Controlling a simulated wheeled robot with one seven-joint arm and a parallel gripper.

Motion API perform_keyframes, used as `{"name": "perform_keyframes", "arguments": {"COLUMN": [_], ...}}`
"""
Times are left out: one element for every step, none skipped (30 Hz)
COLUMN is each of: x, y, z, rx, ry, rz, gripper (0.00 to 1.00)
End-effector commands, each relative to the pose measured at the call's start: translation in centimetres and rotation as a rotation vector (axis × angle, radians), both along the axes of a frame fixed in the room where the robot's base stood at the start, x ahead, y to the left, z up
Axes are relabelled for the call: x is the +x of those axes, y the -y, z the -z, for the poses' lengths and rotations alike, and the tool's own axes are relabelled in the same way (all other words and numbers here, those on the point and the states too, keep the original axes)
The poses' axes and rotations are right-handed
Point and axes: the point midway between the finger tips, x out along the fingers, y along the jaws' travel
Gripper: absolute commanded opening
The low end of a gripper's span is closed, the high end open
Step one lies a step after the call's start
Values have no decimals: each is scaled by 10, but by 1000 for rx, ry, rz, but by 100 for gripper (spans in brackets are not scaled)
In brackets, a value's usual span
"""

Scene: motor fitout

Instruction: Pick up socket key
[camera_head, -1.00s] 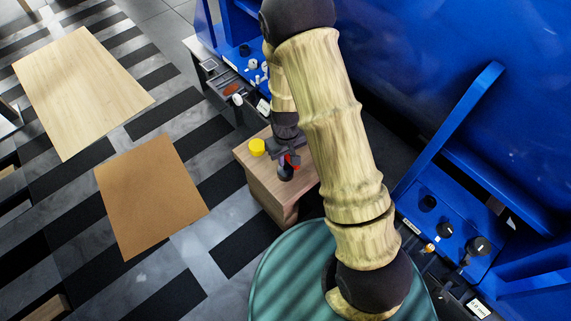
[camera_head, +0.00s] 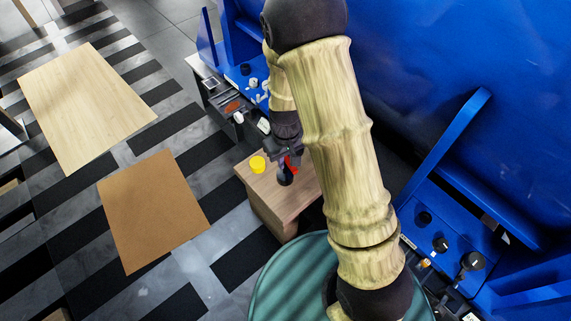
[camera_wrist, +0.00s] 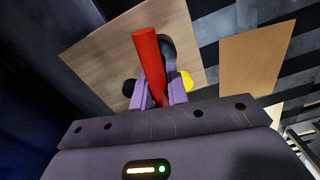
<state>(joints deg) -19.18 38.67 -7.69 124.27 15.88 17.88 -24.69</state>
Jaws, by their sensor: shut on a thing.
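My gripper (camera_head: 287,160) is over the small wooden table (camera_head: 290,195). It is shut on the socket key, which has a red handle; a bit of red (camera_head: 292,163) shows at the jaws in the head view. In the wrist view the red handle (camera_wrist: 149,58) sticks up from between the fingers (camera_wrist: 159,92). A dark rounded part (camera_wrist: 168,48) shows beside it; I cannot tell whether it belongs to the key.
A yellow round piece (camera_head: 257,164) stands on the table, left of my gripper. A small black round thing (camera_wrist: 128,87) shows in the wrist view. A blue machine (camera_head: 460,90) is close behind and right. Two flat boards, one pale (camera_head: 85,105) and one brown (camera_head: 153,210), lie at left.

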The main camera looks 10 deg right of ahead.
Motion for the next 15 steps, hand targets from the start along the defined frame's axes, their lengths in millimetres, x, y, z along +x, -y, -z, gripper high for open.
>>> {"name": "perform_keyframes", "arguments": {"x": [0,0,0,0,0,0,0,0,0,0,0,0,0,0,0], "y": [0,0,0,0,0,0,0,0,0,0,0,0,0,0,0], "z": [-9,-11,-13,-14,-14,-15,-14,-14,-14,-14,-14,-14,-14,-14,-14], "rx": [1,0,0,0,0,0,0,0,0,0,0,0,0,0,0], "ry": [2,1,0,0,0,0,0,0,0,0,0,0,0,0,0], "rz": [0,0,0,0,0,0,0,0,0,0,0,0,0,0,0], "gripper": [0,0,0,0,0,0,0,0,0,0,0,0,0,0,0]}}
